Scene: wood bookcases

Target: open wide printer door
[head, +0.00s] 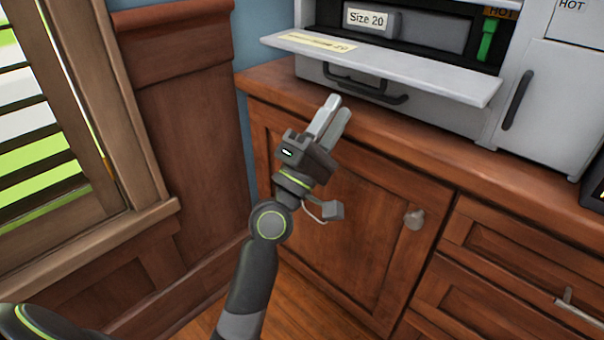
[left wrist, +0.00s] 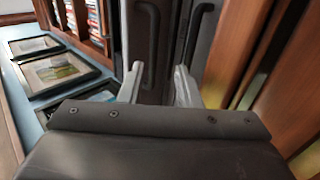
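The grey printer (head: 450,105) stands on a wooden cabinet at the upper right of the head view. Its wide door (head: 400,64) is a pale flap folded down and sticking out at the front, with a yellowish label on it. Above it the dark opening shows a "Size 20" box (head: 368,20). A dark handle (head: 365,88) sits just below the flap. My left gripper (head: 331,115) is in front of the cabinet edge, below and apart from the flap. The left wrist view shows its fingers (left wrist: 158,85) apart with nothing between them. My right gripper is out of view.
The wooden cabinet (head: 350,225) with a round knob and drawers lies below. A narrow grey door with a dark vertical handle (head: 517,100) is at right. A wood panel and window are at left. Framed pictures (left wrist: 60,70) show in the left wrist view.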

